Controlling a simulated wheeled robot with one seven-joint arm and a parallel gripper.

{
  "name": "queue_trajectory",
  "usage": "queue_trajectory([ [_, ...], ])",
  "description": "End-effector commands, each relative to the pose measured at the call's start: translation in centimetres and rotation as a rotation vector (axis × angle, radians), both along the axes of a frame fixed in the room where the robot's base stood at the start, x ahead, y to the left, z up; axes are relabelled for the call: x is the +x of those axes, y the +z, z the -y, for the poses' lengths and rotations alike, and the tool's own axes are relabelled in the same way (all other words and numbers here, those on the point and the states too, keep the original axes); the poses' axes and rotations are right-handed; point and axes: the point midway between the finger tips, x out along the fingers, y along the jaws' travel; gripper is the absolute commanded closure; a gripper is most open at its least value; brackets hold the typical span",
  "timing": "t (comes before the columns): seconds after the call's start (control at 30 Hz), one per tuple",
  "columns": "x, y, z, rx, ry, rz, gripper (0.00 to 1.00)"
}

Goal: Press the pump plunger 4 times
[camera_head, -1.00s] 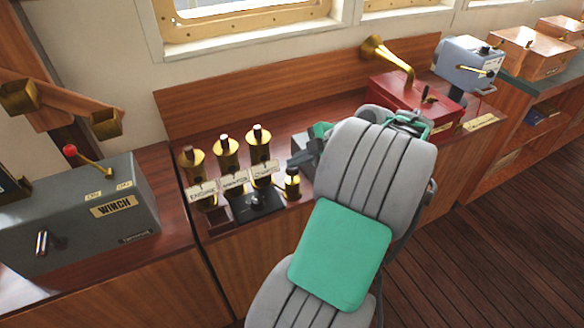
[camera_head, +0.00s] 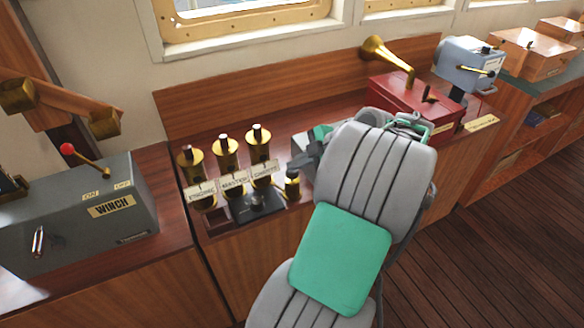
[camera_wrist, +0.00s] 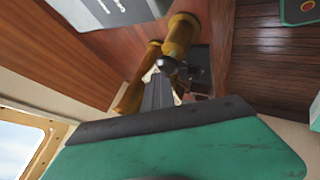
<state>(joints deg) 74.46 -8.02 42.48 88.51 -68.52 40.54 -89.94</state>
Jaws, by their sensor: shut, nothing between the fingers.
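The pump (camera_head: 292,188) is a small brass cylinder at the front of the console, right of a black plate; its dark plunger top is now hidden behind my gripper. My gripper (camera_head: 298,169) is shut and empty, with its fingertips at or just above the pump top. I cannot tell whether they touch it. In the wrist view my shut gripper (camera_wrist: 159,88) points at a dark round knob beside a brass cylinder (camera_wrist: 181,36). I cannot tell for sure whether this knob is the plunger.
Several taller brass cylinders (camera_head: 226,154) with white labels stand left of the pump. The black plate (camera_head: 257,206) carries a silver knob. A grey winch box (camera_head: 100,215) is at left; a red box (camera_head: 405,100) with a brass horn stands right. My arm covers the middle.

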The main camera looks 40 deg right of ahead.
Motion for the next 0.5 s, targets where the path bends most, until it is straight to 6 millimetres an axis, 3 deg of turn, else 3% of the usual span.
queue_trajectory([
  [0.5, -0.03, -0.75, -0.03, 0.002, 0.0, -0.001, 1.0],
])
